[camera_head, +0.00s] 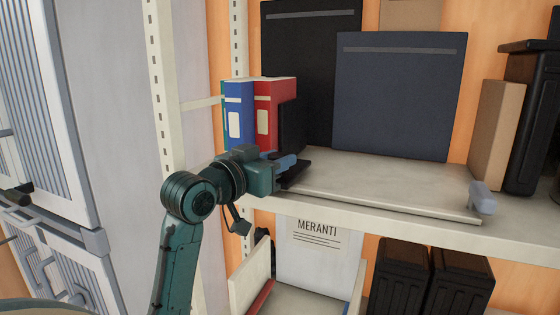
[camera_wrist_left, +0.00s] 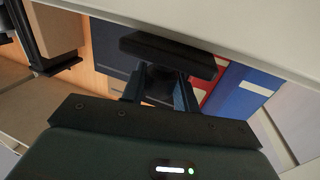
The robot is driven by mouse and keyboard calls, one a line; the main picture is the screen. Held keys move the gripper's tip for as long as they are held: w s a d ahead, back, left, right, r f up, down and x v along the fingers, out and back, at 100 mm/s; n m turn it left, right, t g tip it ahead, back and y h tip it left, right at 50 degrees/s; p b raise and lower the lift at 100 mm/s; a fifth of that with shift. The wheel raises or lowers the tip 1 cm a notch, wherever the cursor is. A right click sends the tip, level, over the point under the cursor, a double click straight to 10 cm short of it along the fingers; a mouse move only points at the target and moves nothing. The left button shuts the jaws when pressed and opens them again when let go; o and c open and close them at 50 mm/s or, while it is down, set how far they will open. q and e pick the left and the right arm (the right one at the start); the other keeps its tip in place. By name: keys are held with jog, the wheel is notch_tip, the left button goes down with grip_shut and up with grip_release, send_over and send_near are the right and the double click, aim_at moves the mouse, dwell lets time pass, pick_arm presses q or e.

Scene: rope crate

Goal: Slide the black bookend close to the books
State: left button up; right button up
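The black bookend (camera_head: 290,126) stands upright against the right side of a red book (camera_head: 265,118), with a blue book (camera_head: 236,108) left of that. My left gripper (camera_head: 287,164) is at the shelf's front edge, at the bookend's lower front. In the left wrist view the bookend (camera_wrist_left: 168,54) is a dark bar just beyond the fingertips, with black between the two fingers (camera_wrist_left: 160,88). The fingers are apart; whether they press on the bookend is unclear. The red book (camera_wrist_left: 238,92) and blue book are close by on the right there. My right gripper is out of view.
The shelf (camera_head: 400,185) is bare right of the bookend. A black panel (camera_head: 305,60) and a dark blue panel (camera_head: 400,95) stand at the back. A grey-blue block (camera_head: 482,198) sits at the front edge. A shelf post (camera_head: 165,90) stands left.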

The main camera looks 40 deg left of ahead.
pick_arm(q)
jog(key=o, duration=0.4)
jog(key=shift+o, duration=0.2)
jog(key=s+b, duration=1.2)
jog(key=s, duration=0.1)
jog(key=shift+a, duration=0.15)
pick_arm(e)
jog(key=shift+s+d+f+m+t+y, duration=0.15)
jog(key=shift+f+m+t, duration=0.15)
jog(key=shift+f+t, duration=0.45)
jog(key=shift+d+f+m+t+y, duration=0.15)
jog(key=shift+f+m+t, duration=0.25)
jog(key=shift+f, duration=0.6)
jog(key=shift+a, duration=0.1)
